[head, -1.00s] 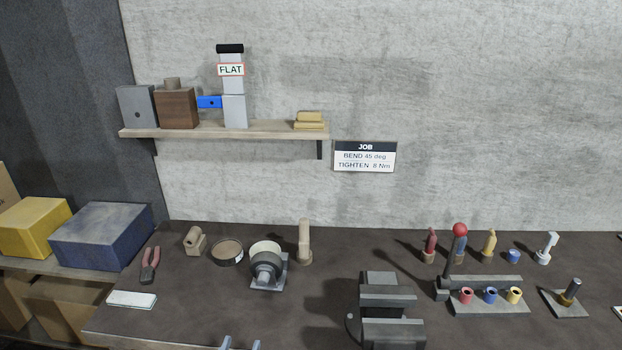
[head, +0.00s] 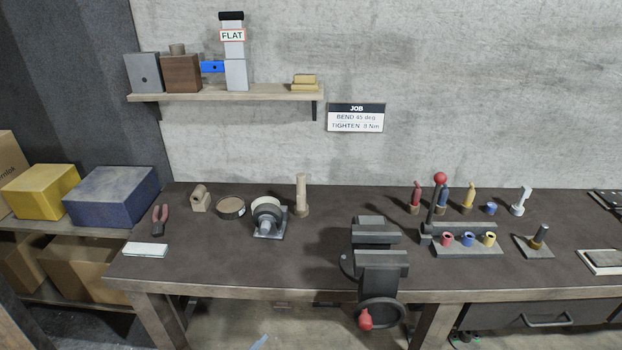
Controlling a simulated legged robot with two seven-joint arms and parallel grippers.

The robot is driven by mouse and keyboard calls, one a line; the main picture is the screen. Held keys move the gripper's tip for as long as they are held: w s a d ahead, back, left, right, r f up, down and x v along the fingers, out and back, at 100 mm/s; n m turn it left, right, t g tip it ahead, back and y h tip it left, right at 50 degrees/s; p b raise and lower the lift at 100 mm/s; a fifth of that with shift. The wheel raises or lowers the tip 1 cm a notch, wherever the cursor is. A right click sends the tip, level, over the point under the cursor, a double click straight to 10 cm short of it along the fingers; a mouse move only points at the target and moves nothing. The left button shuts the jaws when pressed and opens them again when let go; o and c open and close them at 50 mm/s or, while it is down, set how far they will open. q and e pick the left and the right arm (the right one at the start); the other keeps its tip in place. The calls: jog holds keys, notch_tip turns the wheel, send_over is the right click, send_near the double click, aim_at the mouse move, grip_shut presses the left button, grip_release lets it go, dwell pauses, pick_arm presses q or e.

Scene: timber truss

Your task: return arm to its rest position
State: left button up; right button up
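A small pale-blue tip (head: 260,342) shows at the bottom edge of the head view, below the front of the workbench (head: 220,265). It looks like a fingertip of my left gripper; the rest of that gripper and its arm are out of view. I cannot tell whether it is open or shut, and nothing held shows. My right gripper and arm are not in view.
A vise (head: 378,262) with a red-ended handle juts past the bench's front edge. A bending fixture with a red ball lever (head: 440,180) and several small tools stand at the right. Pliers (head: 160,219) and a white block (head: 145,250) lie at the left. The bench's left front is clear.

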pick_arm(q)
jog(key=s+a+f+m+g+y, duration=0.25)
jog(key=s+f+m+g, duration=0.55)
jog(key=m, duration=0.5)
jog(key=s+a+r+m+g+y, duration=0.1)
jog(key=s+a+r+m+y, duration=0.1)
jog(key=a+r+m, duration=0.2)
jog(key=s+a+r+m+g+y, duration=0.1)
jog(key=s+a+r+m, duration=0.1)
jog(key=r+m, duration=0.6)
jog(key=shift+s+a+r+y, duration=0.35)
jog(key=shift+s+a+r, duration=0.05)
jog(key=shift+a+r, duration=0.4)
